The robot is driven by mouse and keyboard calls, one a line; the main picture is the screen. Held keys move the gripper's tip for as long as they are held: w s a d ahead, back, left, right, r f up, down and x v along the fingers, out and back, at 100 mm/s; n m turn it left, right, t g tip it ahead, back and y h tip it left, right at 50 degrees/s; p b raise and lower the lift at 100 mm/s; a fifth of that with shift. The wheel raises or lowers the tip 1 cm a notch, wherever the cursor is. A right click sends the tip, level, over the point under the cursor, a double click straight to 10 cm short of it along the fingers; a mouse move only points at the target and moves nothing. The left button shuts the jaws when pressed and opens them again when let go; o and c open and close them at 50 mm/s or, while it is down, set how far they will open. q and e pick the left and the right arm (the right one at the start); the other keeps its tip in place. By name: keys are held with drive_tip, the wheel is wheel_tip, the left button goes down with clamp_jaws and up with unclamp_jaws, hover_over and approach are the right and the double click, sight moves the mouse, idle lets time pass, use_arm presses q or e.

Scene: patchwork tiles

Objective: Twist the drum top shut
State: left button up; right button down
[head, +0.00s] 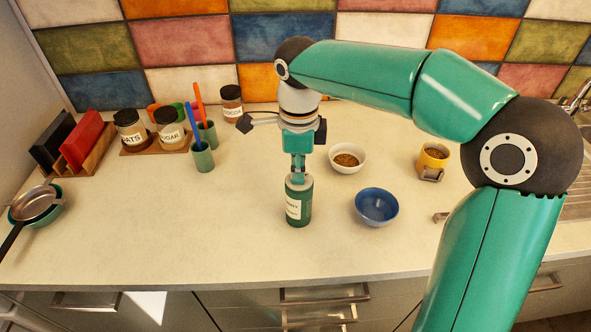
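A green drum (298,207) with a pale label stands upright on the counter, near the middle of the head view. Its grey top (299,183) sits on the drum's upper end, partly hidden by my gripper. My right gripper (298,175) points straight down over the drum, its fingertips at the top. The fingers overlap in this view, so I cannot tell whether they are open or closed on the top. My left gripper is not in view.
A blue bowl (377,206) stands close to the drum's right. A white bowl (347,158) of brown bits is behind it, and a yellow mug (432,158) is farther right. Green cups (202,157) and jars (168,126) stand at back left. The counter left of the drum is clear.

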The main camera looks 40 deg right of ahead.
drive_tip(key=shift+f+m, duration=0.15)
drive_tip(key=shift+m, duration=0.85)
drive_tip(key=m, duration=0.3)
drive_tip(key=shift+r, duration=0.2)
drive_tip(key=c, duration=1.2)
unclamp_jaws()
drive_tip(key=shift+c, duration=0.2)
drive_tip(key=shift+r+p, duration=0.15)
drive_tip(key=shift+p, duration=0.15)
